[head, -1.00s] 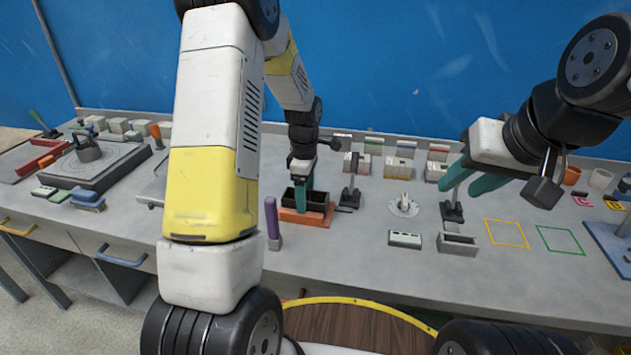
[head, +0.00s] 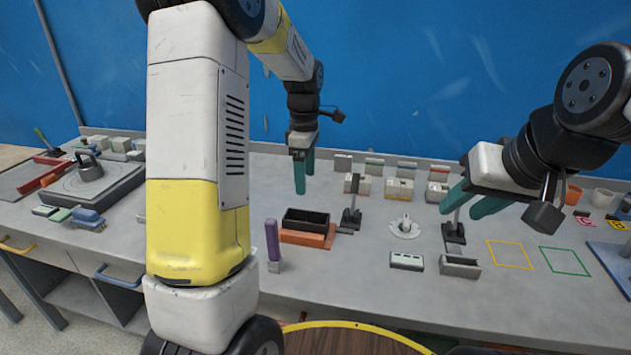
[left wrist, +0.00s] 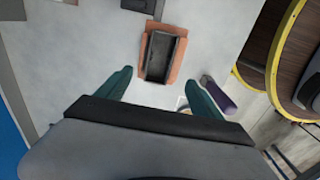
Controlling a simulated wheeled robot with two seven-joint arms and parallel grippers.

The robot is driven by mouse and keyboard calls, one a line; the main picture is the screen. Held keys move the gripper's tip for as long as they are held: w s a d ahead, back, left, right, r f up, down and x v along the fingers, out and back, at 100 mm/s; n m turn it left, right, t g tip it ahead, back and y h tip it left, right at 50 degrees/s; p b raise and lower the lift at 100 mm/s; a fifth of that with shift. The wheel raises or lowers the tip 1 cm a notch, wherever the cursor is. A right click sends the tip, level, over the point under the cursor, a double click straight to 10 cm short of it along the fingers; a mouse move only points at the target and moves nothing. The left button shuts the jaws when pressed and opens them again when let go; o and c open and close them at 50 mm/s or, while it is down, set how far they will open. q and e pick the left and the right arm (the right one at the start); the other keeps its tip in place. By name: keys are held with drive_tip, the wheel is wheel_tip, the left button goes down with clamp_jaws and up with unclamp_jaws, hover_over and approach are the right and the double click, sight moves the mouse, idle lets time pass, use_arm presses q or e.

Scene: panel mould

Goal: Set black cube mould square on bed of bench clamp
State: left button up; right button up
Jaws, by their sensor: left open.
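The black mould (head: 306,220), an open-topped box, sits upright on the orange bed (head: 318,240) of the bench clamp. In the left wrist view the mould (left wrist: 163,54) lies inside the orange outline (left wrist: 150,75), its sides looking roughly parallel to the bed's edges; exact squareness is hard to tell. My left gripper (head: 304,176) is open and empty, above and apart from the mould. Its teal fingers are spread wide in the left wrist view (left wrist: 160,80). My right gripper (head: 463,208) is open and empty over the bench, right of the mould.
A purple-handled tool (head: 272,242) stands close left of the bed. A dark upright stand (head: 350,215) is close on the right. A white round fixture (head: 405,228), a grey trough (head: 460,267) and a yellow outline (head: 510,254) lie further right. My left arm hides part of the bench.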

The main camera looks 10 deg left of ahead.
use_arm(q)
drive_tip(key=s+r+m+t, duration=0.2)
drive_tip(key=s+r+m, duration=0.2)
drive_tip(key=s+m, duration=0.2)
drive_tip(key=s+d+r+m+t+h, duration=0.1)
drive_tip(key=s+r+m, duration=0.3)
drive_tip(key=s, duration=0.6)
drive_tip(key=s+d+r+m+t+h, duration=0.1)
drive_tip(key=s+r+m+t, duration=0.2)
drive_tip(key=s+m, duration=0.5)
drive_tip(key=shift+r, duration=0.4)
